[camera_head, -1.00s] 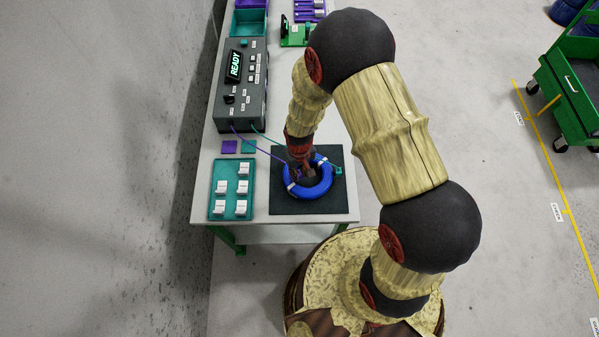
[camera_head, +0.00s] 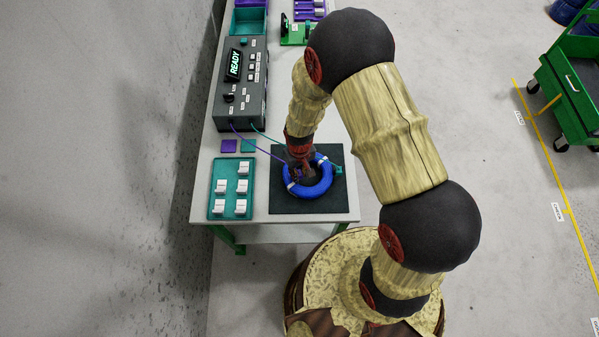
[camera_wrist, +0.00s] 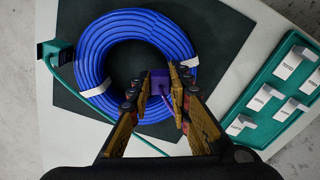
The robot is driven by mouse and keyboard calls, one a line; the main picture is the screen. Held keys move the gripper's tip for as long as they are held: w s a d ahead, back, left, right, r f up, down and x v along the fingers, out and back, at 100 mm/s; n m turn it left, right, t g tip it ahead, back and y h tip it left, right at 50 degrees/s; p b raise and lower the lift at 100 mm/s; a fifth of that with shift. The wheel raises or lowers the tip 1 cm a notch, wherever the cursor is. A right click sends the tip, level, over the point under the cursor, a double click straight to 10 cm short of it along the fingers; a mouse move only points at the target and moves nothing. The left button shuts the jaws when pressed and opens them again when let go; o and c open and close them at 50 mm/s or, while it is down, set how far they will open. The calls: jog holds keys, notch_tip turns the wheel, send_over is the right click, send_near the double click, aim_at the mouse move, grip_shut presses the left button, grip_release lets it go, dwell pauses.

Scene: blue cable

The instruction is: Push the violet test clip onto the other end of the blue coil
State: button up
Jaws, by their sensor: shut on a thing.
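The blue coil (camera_head: 320,192) lies flat on a black mat, with white bands around it. It also shows in the wrist view (camera_wrist: 95,60). My gripper (camera_wrist: 160,88) points down over the coil's open middle, near its inner edge. It is shut on the violet test clip (camera_wrist: 158,80), a small block between the fingertips. I cannot tell whether the clip touches the coil. A teal clip (camera_wrist: 52,49) with a teal lead sits at the coil's outer edge. In the head view my gripper (camera_head: 300,172) partly hides the coil and the violet clip.
A grey tester (camera_head: 241,85) reading READY stands behind, with violet and teal leads running to the coil area. A teal tray (camera_head: 214,190) with several white labelled pieces lies to the left. Violet and teal squares lie behind that tray. The black mat (camera_head: 335,207) has bare room around the coil.

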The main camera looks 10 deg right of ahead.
jog(key=shift+f+b, duration=0.5)
dwell(1.8)
jog(key=o, duration=0.5)
jog(key=o, duration=0.3)
jog(key=shift+o, duration=1.3)
jog(key=shift+r, duration=0.15)
jog(key=shift+r+p, duration=2.4)
jog(key=shift+r, duration=1)
